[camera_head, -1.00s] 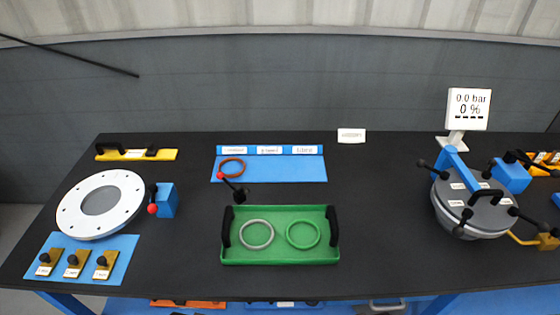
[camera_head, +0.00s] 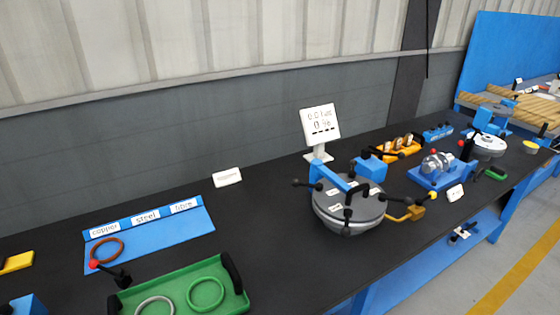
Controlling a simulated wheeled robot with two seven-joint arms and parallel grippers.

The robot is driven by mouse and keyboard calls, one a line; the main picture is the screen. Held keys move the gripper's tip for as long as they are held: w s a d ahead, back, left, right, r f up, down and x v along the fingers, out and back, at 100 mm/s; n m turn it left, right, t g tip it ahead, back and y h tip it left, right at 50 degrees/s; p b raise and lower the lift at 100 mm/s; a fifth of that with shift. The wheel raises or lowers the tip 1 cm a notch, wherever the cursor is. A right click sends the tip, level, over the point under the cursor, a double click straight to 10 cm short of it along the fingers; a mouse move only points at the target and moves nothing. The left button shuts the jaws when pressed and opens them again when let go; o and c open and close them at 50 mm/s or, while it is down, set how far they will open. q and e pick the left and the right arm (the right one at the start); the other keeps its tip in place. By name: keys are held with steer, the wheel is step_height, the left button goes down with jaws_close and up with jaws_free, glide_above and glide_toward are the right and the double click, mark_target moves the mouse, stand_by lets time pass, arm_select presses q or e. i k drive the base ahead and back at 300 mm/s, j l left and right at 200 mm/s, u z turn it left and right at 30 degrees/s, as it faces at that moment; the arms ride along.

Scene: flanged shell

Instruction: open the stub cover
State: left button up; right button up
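The flanged vessel (camera_head: 350,212) stands at the middle right of the black bench. Its grey round lid carries small white labels, a blue bracket (camera_head: 330,176) and several black-knobbed handles around the rim. The lid lies flat on the vessel body. A yellow-brown lever (camera_head: 406,213) sticks out at its right side. I cannot tell for certain which part is the stub cover. Neither of my grippers shows in the head view.
A display (camera_head: 320,125) stands behind the vessel. A green tray (camera_head: 180,294) with two rings is at the front left, near a blue mat (camera_head: 170,238) with a brown ring. Orange rack (camera_head: 400,150) and a blue fixture (camera_head: 440,173) stand right. Bare bench lies between tray and vessel.

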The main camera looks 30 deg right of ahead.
mark_target(342, 182)
steer(key=z, duration=1.3)
